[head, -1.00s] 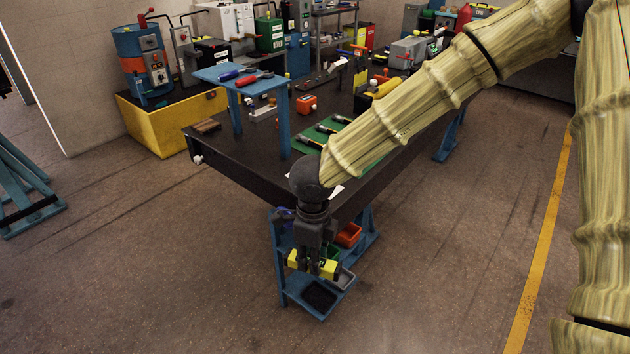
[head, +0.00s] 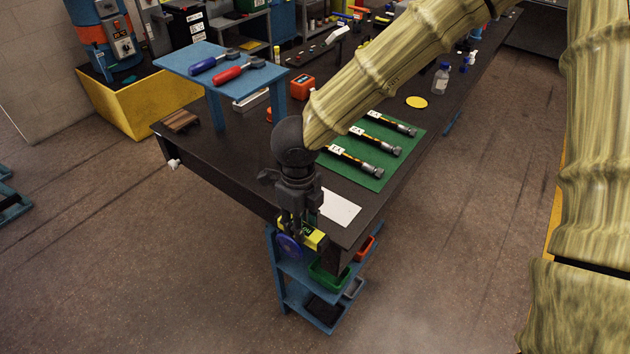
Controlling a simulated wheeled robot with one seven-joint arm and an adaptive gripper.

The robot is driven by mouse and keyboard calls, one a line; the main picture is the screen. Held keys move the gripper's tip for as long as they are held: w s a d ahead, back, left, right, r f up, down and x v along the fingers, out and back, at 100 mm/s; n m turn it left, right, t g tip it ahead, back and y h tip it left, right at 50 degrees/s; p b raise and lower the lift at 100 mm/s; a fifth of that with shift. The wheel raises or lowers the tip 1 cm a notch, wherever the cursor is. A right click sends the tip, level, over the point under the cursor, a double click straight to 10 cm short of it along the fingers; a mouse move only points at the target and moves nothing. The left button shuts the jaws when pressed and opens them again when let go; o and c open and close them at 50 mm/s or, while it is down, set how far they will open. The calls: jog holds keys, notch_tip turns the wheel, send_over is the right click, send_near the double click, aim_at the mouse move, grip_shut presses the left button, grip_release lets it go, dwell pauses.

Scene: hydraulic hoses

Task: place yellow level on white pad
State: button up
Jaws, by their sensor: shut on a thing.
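My gripper (head: 303,228) is shut on the yellow level (head: 313,238) and holds it in front of the near edge of the dark table, above the blue bin rack. The gripper fingers hide part of the level. The white pad (head: 339,207) lies on the table's near corner, to the right of and behind the gripper. Its left part is hidden by my gripper. The level is apart from the pad in the picture.
A green mat (head: 372,180) with several hoses lies behind the pad. The blue bin rack (head: 290,262) stands below the table edge. A yellow disc (head: 416,102) and bottle (head: 441,78) lie farther back.

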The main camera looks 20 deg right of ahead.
jog(key=w+d+p, duration=0.1)
jog(key=w+d, duration=0.1)
jog(key=w, duration=0.1)
jog(key=w+d+p, duration=0.1)
jog(key=w+d, duration=0.2)
jog(key=w, duration=0.1)
jog(key=w+d+p, duration=0.2)
jog(key=w, duration=0.2)
jog(key=shift+d+f, duration=0.25)
jog(key=shift+f, duration=0.15)
jog(key=shift+w+d+r, duration=0.15)
jog(key=shift+w+d, duration=0.05)
jog(key=shift+d, duration=0.25)
jog(key=shift+w+d+f+p, duration=0.25)
jog(key=shift+w+f+p, duration=0.2)
jog(key=shift+w, duration=0.25)
jog(key=shift+s+f+p, duration=0.15)
jog(key=shift+f+p, duration=0.35)
jog(key=shift+f, duration=1.05)
jog(key=shift+f, duration=0.15)
jog(key=o, duration=1.1)
